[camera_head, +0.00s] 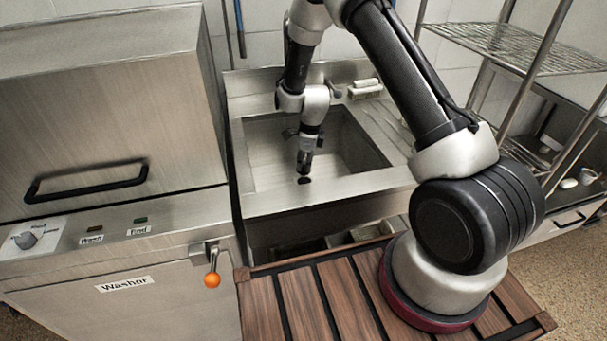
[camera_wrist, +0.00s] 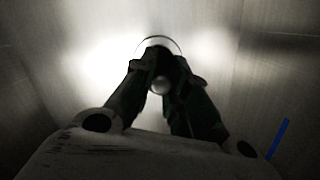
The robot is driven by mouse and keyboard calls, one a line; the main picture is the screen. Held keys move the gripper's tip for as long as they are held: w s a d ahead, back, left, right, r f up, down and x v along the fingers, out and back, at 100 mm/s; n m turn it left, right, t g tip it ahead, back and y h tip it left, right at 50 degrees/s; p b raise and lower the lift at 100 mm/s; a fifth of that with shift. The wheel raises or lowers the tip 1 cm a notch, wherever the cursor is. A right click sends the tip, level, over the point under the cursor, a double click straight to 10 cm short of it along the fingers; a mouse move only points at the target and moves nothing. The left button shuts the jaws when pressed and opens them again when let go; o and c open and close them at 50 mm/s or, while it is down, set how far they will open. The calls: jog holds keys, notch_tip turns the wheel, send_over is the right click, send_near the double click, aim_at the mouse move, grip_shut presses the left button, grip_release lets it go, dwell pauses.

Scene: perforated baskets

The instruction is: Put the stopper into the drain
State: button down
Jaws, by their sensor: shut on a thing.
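My gripper (camera_head: 305,161) reaches down into the steel sink (camera_head: 262,150), close to its floor. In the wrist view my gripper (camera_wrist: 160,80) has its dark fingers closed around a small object. That object, seemingly the stopper (camera_wrist: 160,86), shows as a pale round knob between the fingertips. A dark round spot (camera_head: 304,180) lies on the sink floor right under the fingertips; I cannot tell whether it is the drain or the stopper's base. A ring-like rim (camera_wrist: 160,39) shows just beyond the fingertips in the wrist view. The fingers hide most of the drain area.
A steel washer (camera_head: 110,260) with a black handle stands to the left. A wire shelf rack (camera_head: 515,45) stands to the right. White items (camera_head: 366,88) lie on the sink's back ledge.

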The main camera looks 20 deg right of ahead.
aim_at(304, 174)
jog(key=shift+f, duration=2.3)
jog(key=c, duration=1.4)
grip_release()
jog(key=shift+f, duration=0.15)
